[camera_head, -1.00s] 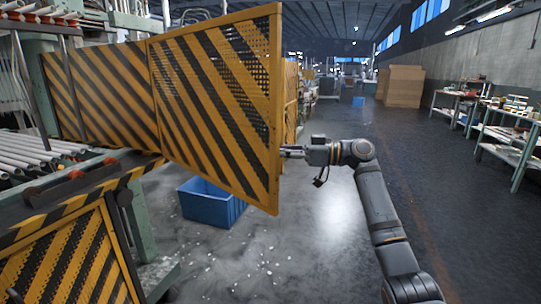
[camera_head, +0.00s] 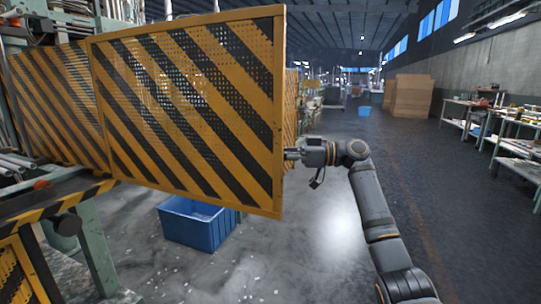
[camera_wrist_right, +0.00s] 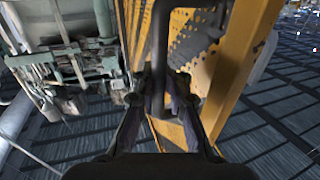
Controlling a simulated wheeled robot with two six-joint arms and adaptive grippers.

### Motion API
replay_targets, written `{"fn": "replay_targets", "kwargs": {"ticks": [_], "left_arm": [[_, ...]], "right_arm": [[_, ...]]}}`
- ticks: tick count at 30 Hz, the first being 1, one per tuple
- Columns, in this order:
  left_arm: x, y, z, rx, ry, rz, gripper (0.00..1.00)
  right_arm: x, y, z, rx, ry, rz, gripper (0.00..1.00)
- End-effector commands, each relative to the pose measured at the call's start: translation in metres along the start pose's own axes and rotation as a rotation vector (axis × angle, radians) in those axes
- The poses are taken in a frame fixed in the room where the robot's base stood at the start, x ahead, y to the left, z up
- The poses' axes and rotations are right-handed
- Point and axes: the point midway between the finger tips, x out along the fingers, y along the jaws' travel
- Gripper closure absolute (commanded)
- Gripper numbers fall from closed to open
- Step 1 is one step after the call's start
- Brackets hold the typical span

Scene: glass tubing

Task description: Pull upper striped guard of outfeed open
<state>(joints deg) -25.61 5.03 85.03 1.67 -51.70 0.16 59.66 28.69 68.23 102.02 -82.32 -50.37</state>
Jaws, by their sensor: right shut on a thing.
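The upper striped guard (camera_head: 185,110) is a yellow and black perforated panel in a yellow frame, standing swung out from the machine in the head view. My right gripper (camera_head: 288,154) is at the guard's free right edge. In the right wrist view, my right gripper (camera_wrist_right: 165,108) is shut on a dark upright bar, the guard's handle (camera_wrist_right: 159,55), beside the yellow frame (camera_wrist_right: 240,75). The fingers sit on both sides of the bar. My left gripper is not in view.
A blue bin (camera_head: 198,222) stands on the floor below the guard. A lower striped guard (camera_head: 25,270) is at the bottom left. Benches (camera_head: 500,125) line the right wall and cardboard boxes (camera_head: 411,96) stand far back. The floor (camera_head: 400,180) to the right is clear.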

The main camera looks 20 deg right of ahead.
Motion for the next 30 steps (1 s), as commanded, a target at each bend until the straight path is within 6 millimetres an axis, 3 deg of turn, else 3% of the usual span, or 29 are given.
{"fn": "replay_targets", "kwargs": {"ticks": [11,12,18,26,30], "left_arm": [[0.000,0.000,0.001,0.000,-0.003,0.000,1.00],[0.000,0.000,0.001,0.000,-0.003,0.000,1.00],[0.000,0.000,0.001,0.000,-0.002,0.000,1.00],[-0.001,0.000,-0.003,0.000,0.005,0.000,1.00],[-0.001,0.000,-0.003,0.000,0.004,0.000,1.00]], "right_arm": [[-0.001,0.001,0.004,0.005,-0.007,0.003,1.00],[-0.001,0.001,0.004,0.005,-0.007,0.003,0.88],[-0.001,0.001,0.002,0.003,-0.004,0.002,0.65],[-0.001,0.001,0.001,0.001,-0.002,0.002,0.65],[-0.017,0.001,0.001,0.001,-0.004,0.004,0.65]]}}
